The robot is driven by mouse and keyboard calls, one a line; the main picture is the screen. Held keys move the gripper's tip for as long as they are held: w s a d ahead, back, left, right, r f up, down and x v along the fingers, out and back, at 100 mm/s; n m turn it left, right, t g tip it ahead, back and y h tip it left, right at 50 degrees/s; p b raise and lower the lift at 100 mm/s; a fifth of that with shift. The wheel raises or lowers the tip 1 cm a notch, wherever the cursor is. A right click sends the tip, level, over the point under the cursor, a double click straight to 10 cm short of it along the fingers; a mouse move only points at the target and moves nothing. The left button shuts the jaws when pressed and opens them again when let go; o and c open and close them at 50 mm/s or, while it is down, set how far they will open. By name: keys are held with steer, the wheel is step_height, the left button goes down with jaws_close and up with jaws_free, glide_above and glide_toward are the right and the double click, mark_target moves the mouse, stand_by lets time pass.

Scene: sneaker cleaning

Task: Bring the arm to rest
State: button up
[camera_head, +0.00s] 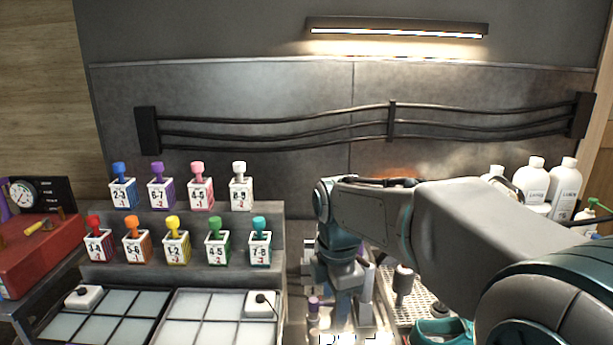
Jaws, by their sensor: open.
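My arm reaches in from the lower right, bends above the middle of the bench, and drops down in front of the wall. My gripper (346,318) hangs at its end, pointing down near the bottom edge of the view. It is open, and I see nothing held in it. Its fingertips are hard to make out among the clutter there. A teal sneaker (442,329) is partly in view to the right of the gripper, apart from it, cut off by the bottom edge and partly hidden by my arm.
Numbered boxes with coloured knobs stand on a two-step rack (190,258) at left, above pale tiled panels (118,304). A perforated tray (421,295) lies right of the gripper. White bottles (565,188) stand at far right. A red case (40,255) sits far left.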

steer(key=s+d+f+m+t, duration=0.1)
steer(key=s+d+f+m, duration=0.1)
steer(key=s+d+m, duration=0.2)
steer(key=s+d+f+m+t, duration=0.1)
steer(key=s+d+m, duration=0.4)
steer(key=s+m, duration=0.6)
steer(key=f+m, duration=0.1)
steer(key=m, duration=0.5)
steer(key=shift+d+f, duration=0.2)
steer(key=shift+d, duration=0.1)
